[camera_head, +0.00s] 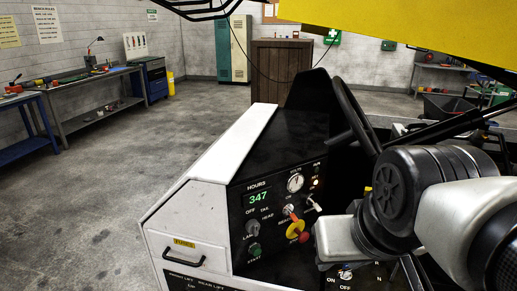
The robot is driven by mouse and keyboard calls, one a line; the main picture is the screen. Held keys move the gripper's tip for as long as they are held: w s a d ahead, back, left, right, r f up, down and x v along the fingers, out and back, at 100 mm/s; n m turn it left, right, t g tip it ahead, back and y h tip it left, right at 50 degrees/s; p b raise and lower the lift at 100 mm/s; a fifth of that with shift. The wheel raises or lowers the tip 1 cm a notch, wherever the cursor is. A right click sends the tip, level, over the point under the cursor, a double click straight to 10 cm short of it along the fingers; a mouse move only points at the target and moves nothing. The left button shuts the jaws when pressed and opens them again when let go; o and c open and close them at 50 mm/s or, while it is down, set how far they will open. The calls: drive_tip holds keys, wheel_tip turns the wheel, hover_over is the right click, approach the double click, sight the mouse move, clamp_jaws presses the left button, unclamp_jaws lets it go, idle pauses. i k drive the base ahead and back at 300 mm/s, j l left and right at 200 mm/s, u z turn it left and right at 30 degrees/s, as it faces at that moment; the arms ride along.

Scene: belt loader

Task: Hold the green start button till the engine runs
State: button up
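The green start button (254,249) sits low on the left of the black control panel (240,215), above the word START. Nothing of mine is seen touching it. My arm comes in from the right, and its dark joint and silver link stand in front of the panel's right side, to the right of the button. My gripper's fingers cannot be made out. The hours display (258,198) reads 347 in green. A round volts gauge (295,183) is at the upper right of the panel.
A red knob on a yellow disc (296,229) and a pale lever (313,204) stick out right of the button. A dark knob (252,228) is just above it. A steering wheel (352,115) rises behind. A yellow panel (410,28) hangs overhead. The floor at left is clear.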

sight(256, 251)
drive_tip(key=u, duration=0.45)
drive_tip(key=k, duration=0.25)
drive_tip(key=i+j, duration=0.1)
drive_tip(key=j, duration=0.2)
drive_tip(key=i+j, duration=0.15)
drive_tip(key=j, duration=0.15)
drive_tip(key=i+j, duration=0.1)
drive_tip(key=j, duration=0.25)
drive_tip(key=i+j, duration=0.15)
drive_tip(key=j, duration=0.15)
drive_tip(key=u, duration=0.05)
